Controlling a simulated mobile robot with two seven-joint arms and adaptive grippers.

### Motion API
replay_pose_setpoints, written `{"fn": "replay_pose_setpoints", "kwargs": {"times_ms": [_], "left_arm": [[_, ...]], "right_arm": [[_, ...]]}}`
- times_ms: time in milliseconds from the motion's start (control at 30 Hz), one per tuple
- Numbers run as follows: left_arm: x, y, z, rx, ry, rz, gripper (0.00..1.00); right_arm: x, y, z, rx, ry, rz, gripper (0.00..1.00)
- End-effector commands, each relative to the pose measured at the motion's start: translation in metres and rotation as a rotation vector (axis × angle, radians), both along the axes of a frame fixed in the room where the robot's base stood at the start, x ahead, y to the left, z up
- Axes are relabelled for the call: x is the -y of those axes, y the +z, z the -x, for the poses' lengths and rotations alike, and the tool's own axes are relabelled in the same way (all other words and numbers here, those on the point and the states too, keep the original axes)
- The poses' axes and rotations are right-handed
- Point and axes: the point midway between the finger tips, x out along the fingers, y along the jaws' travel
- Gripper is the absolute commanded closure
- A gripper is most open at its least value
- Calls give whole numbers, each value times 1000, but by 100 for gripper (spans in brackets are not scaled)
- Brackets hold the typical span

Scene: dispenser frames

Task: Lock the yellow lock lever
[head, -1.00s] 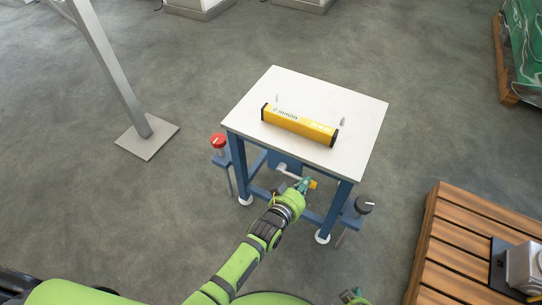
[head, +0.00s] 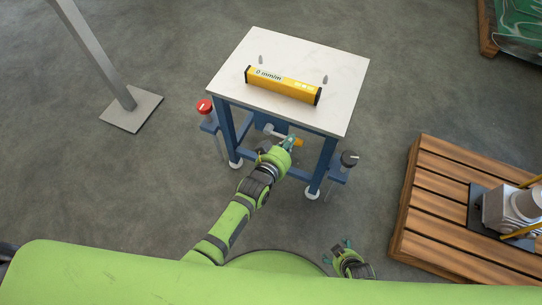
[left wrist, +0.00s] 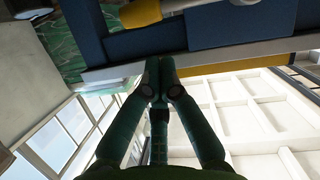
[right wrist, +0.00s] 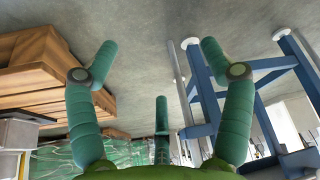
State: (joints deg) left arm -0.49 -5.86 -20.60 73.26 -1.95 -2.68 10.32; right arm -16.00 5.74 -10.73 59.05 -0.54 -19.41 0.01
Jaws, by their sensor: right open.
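The yellow lock lever (head: 299,142) is a short yellow-orange handle on a pale shaft under the front edge of the white-topped blue table (head: 225,75). In the left wrist view, the lever's yellow end (left wrist: 140,13) lies at the top, beyond the fingertips. My left gripper (head: 289,143) is beside the lever, just left of its yellow end in the head view, and partly hides it. In the left wrist view its fingertips (left wrist: 159,66) meet with nothing seen between them. I cannot tell whether it touches the lever. My right gripper (head: 338,250) is open and empty, low and away from the table.
A yellow level marked "0 mm/m" (head: 283,85) lies on the tabletop. A red knob (head: 205,106) and a black knob (head: 349,158) stand at the table's sides. A wooden pallet (head: 425,205) is at the right. A grey post base (head: 132,110) stands left; floor between is clear.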

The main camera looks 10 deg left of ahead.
Motion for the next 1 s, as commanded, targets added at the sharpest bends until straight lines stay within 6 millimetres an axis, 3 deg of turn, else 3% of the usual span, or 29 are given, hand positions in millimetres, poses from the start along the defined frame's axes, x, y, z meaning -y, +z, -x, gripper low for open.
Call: {"fn": "replay_pose_setpoints", "kwargs": {"times_ms": [100,300,533,1000], "left_arm": [[-2,16,-1,0,0,-1,100],[-20,28,46,-2,1,0,100],[-32,38,79,-1,1,0,100],[-36,41,88,1,0,0,100]], "right_arm": [[4,6,-3,43,9,-2,19],[8,8,6,65,16,-4,19],[9,6,29,14,12,1,19],[10,4,35,-1,11,3,19]]}}
